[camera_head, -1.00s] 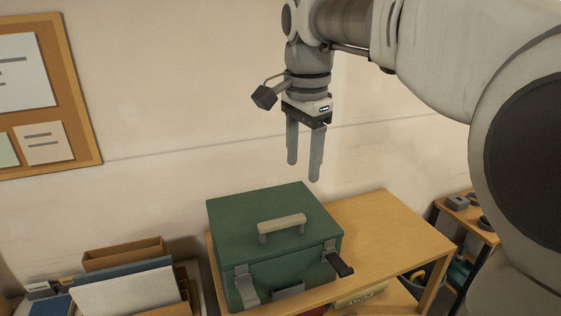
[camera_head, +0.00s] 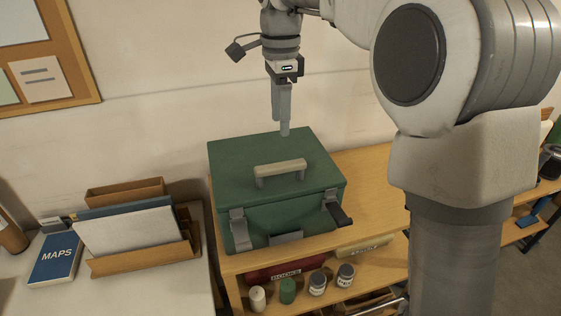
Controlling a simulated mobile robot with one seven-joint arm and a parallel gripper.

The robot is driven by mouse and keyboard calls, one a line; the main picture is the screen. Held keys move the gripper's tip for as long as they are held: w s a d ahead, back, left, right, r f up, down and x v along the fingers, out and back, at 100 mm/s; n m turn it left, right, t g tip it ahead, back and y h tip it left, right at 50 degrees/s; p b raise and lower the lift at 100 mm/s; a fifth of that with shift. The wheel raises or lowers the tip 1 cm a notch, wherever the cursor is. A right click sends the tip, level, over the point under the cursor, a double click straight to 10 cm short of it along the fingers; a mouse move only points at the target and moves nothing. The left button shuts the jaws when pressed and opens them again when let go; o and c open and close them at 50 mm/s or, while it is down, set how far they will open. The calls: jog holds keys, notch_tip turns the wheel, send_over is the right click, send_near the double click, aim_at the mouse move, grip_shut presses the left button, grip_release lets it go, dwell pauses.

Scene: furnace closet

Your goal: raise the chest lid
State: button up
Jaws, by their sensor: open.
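The green chest (camera_head: 275,215) stands on a wooden shelf unit, and its lid (camera_head: 235,165) is down. A beige carry handle (camera_head: 280,168) is on top of the lid. Two grey latches are on the front: the left latch (camera_head: 239,229) lies against the front face, and the right latch (camera_head: 335,208) has a dark tab sticking outward. A grey plate (camera_head: 286,237) sits low between them. My gripper (camera_head: 280,128) points down above the back part of the lid, empty. Its fingers overlap in this view, and the gap between them is hard to see.
The shelf top (camera_head: 375,190) right of the chest is clear, partly behind my arm. Small jars (camera_head: 317,283) and a red box (camera_head: 285,270) sit on the shelf below. At left, a file holder (camera_head: 145,255) and a blue MAPS book (camera_head: 55,258) lie on a white surface. A wall stands behind.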

aim_at(280, 164)
notch_tip(280, 164, down, 11)
jog(key=shift+f+b, duration=0.2)
jog(key=shift+b, duration=0.15)
grip_shut()
dwell(1.3)
